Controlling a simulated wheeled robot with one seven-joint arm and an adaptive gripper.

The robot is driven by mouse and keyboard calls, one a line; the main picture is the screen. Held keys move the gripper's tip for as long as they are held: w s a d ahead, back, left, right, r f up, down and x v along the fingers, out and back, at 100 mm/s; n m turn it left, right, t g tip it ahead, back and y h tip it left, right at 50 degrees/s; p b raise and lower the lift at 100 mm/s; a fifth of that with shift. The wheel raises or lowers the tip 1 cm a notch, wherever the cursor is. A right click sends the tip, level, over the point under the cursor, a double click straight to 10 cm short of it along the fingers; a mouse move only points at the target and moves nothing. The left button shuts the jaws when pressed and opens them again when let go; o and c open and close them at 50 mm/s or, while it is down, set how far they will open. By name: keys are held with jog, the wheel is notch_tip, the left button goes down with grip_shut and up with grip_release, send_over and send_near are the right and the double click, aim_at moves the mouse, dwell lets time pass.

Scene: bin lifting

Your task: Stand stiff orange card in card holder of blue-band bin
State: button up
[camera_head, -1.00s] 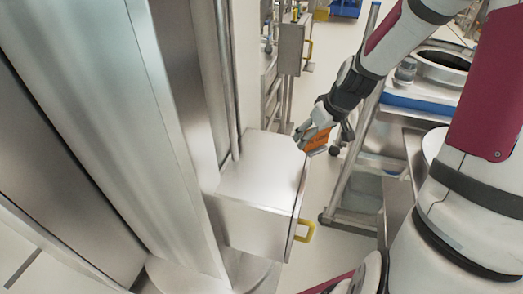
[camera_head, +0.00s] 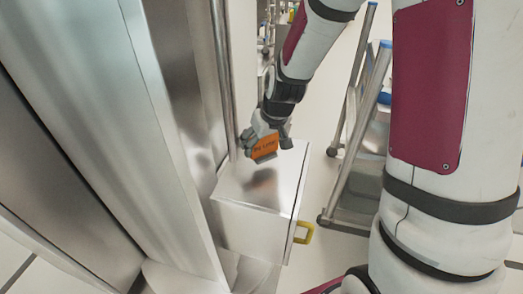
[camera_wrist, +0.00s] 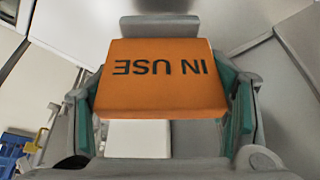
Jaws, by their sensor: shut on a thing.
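The orange card (camera_head: 265,149) is a flat, stiff piece with dark lettering. In the wrist view the card (camera_wrist: 160,85) reads "IN USE" upside down, with its face filling the middle. My gripper (camera_head: 268,139) is shut on it; a green-padded finger shows at each side edge in the wrist view. The gripper holds the card above the top of a metal box, clear of that surface, with a dark reflection below it. I cannot make out a blue-band bin or its card holder in either current view.
The steel box (camera_head: 233,182) has a yellow handle (camera_head: 304,233) on its right side. Tall steel panels (camera_head: 165,110) and a vertical rail (camera_head: 222,80) stand close on the left. A metal-framed cart (camera_head: 352,190) is at right. Pale floor lies between box and cart.

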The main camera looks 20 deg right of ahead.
aim_at(261, 152)
jog(key=shift+a+f, duration=0.1)
jog(key=shift+f, duration=1.7)
jog(key=shift+f, duration=0.15)
jog(key=o, duration=1.2)
